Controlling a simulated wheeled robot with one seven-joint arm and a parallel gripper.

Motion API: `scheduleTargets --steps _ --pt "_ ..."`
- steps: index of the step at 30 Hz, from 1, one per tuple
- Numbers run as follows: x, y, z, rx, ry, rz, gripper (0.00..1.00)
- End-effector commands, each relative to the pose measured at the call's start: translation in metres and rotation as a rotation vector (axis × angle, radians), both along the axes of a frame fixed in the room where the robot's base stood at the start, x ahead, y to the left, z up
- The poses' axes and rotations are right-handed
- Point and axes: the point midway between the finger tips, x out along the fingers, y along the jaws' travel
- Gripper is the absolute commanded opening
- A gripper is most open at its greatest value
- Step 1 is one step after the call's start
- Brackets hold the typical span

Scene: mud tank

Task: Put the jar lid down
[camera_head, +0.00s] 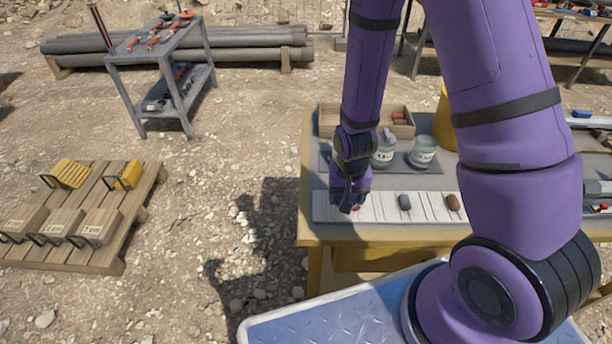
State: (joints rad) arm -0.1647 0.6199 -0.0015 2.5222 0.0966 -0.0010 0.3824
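My gripper (349,204) points down over the left end of a white slatted strip (378,207) near the table's front edge. Its fingers are small and dark here, and I cannot tell whether they are open or shut. A small reddish thing shows beside the fingertips; I cannot tell whether it is held. I cannot make out the jar lid clearly. Two glass jars stand on a grey mat (437,181) behind the strip: a left jar (384,153), partly hidden by my wrist, and a right jar (422,152).
A dark lump (405,202) and a brown lump (453,202) lie on the strip. A wooden box (328,121) stands behind the jars, and a yellow container (443,122) is partly hidden by my arm. A pallet (103,240) lies left of the table (309,190).

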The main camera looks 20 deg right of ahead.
Motion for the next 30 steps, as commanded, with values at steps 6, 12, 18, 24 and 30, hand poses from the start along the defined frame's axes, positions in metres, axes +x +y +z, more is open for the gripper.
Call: scheduleTargets --steps 6,12,18,24,30 --pt "0.051 0.005 -0.005 0.0 -0.003 0.001 0.42" --pt "0.096 0.01 -0.009 -0.001 -0.002 0.001 0.42" --pt "0.127 0.014 -0.012 0.0 -0.001 0.0 0.42" --pt "0.138 0.015 -0.013 0.0 -0.001 0.001 0.42" --pt "0.143 0.015 -0.032 0.0 0.003 0.001 0.42"
